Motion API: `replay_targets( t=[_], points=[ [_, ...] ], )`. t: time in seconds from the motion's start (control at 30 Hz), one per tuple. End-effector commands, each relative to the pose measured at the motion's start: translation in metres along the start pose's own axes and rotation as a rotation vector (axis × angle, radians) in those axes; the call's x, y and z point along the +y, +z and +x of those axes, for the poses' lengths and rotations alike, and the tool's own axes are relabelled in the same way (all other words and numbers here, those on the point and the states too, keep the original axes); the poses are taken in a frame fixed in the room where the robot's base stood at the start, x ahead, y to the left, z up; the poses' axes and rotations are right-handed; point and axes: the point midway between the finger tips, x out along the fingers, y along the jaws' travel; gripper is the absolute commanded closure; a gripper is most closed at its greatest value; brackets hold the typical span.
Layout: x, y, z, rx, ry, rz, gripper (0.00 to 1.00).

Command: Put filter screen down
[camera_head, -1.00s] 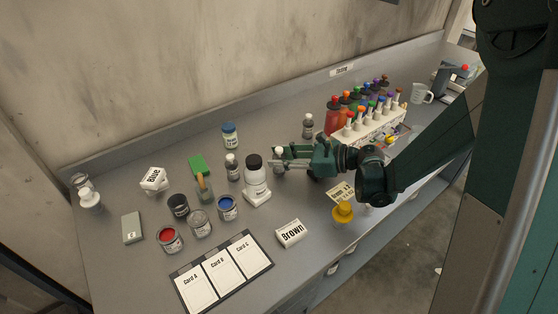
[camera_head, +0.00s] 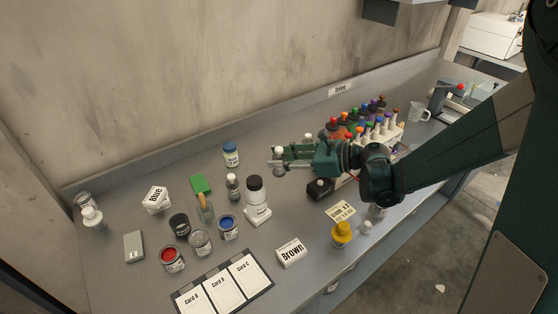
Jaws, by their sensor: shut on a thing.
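My gripper (camera_head: 280,160) is over the middle of the grey bench, behind and to the right of the white bottle with a black cap (camera_head: 256,194). Its fingers are shut on a small pale grey, rounded thing, which I take to be the filter screen (camera_head: 279,171). It shows just below the fingers, and its full shape is too small and too covered to make out. A small white top (camera_head: 278,150) shows at the fingertips. I cannot tell whether it belongs to the held thing. The held thing appears clear of the bench, though its height is hard to judge.
A rack of colored bottles (camera_head: 380,138) is at the back right. A yellow container (camera_head: 342,234) stands near the front edge.

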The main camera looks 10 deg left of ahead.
Motion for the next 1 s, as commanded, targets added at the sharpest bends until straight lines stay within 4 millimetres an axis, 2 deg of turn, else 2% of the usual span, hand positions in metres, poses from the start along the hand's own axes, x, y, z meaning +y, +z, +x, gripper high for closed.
replay_targets(
  t=[0.67,0.87,1.0],
  points=[
    [0.000,0.001,0.002,0.000,0.004,-0.001,0.90],
    [0.001,0.007,0.015,0.001,0.040,-0.012,0.90],
    [0.003,0.016,0.037,0.002,0.095,-0.029,0.90]
  ],
)
